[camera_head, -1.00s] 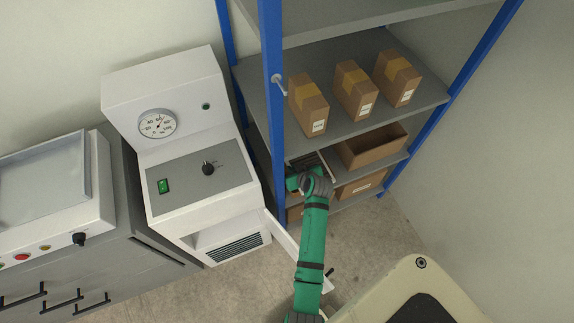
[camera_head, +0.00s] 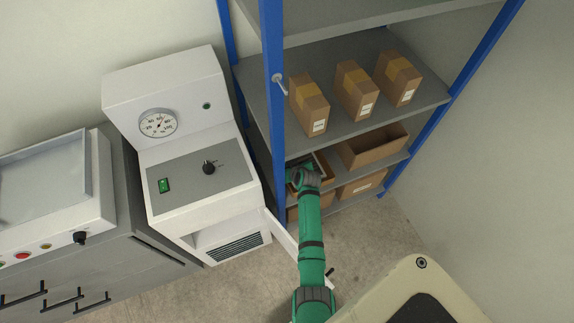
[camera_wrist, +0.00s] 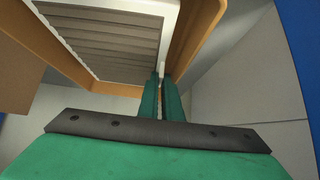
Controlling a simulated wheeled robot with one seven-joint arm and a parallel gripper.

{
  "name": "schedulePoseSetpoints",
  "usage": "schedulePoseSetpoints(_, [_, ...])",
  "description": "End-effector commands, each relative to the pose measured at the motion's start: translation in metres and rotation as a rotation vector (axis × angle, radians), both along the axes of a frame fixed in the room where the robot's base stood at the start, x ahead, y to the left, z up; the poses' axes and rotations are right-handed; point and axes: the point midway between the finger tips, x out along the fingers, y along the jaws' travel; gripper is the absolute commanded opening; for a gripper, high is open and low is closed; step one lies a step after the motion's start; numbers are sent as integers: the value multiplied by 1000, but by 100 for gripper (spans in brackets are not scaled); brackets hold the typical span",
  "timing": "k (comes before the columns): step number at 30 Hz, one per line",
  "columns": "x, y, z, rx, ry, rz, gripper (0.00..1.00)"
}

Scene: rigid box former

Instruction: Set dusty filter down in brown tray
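The dusty filter (camera_wrist: 105,42) has grey pleats and a white frame. In the wrist view it lies within the walls of the brown tray (camera_wrist: 198,32); I cannot tell whether it rests on the tray's floor. My gripper's two fingers (camera_wrist: 162,82) are close together on the near edge of the white frame. In the head view my gripper (camera_head: 298,172) reaches into the middle shelf level, and the filter and tray are mostly hidden behind the wrist and the blue post.
Another open brown box (camera_head: 372,147) stands to the right on the same shelf. Several taped cartons (camera_head: 355,92) stand on the shelf above. A blue post (camera_head: 271,90) is close at the left. A white machine (camera_head: 190,150) with an open lower door stands left of the rack.

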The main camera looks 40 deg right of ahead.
Motion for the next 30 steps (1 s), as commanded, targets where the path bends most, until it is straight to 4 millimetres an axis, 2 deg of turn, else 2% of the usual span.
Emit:
schedulePoseSetpoints(10, [1,0,-2,-1,-2,1,0])
schedulePoseSetpoints(11, [1,0,-2,-1,-2,1,10])
schedulePoseSetpoints(12, [1,0,-2,-1,-2,1,13])
schedulePoseSetpoints(20, [0,0,-2,-1,-1,1,13])
schedulePoseSetpoints(25, [-3,1,5,0,-2,-1,13])
schedulePoseSetpoints(30, [-19,5,20,1,-2,-1,13])
